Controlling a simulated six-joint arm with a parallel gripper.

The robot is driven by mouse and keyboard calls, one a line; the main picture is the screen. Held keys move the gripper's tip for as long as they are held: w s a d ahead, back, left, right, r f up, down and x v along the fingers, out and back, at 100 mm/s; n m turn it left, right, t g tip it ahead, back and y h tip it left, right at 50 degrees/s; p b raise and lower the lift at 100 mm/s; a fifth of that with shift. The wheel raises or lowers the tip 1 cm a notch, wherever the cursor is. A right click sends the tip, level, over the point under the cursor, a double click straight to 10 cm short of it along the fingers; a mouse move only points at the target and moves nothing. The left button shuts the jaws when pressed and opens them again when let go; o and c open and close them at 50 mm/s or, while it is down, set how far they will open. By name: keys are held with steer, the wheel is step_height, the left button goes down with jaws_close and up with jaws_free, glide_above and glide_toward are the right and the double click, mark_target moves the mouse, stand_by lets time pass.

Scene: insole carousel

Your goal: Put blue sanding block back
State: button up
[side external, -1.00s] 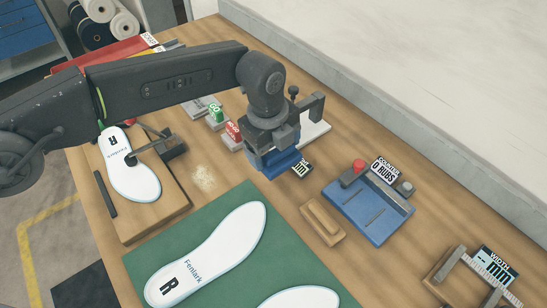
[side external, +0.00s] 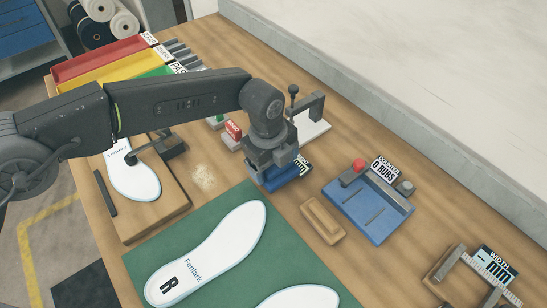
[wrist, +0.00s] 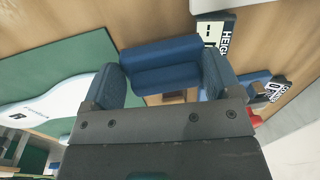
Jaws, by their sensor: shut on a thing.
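The blue sanding block (wrist: 160,65) is between the two fingers of my gripper (wrist: 160,82) in the wrist view. In the side external view my gripper (side external: 276,172) is shut on it, and only part of the block (side external: 290,173) shows below the jaws. The block is in front of the height gauge, partly covering its display. A wooden holder (side external: 323,221) with a shallow recess lies on the bench, to the right of and nearer than the block. I cannot tell whether the block touches the bench.
A blue rubbing fixture (side external: 368,212) with a counter reading 0 stands to the right. The height gauge (side external: 316,112) is behind my gripper. A green mat (side external: 225,265) with white insoles lies in front. A wooden insole stand (side external: 165,212) is at left; coloured trays (side external: 95,62) lie behind.

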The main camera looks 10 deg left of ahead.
steer(key=o, duration=1)
steer(key=r, duration=0.8)
steer(key=a+r, duration=0.1)
steer(key=r, duration=0.4)
steer(key=shift+s, duration=0.4)
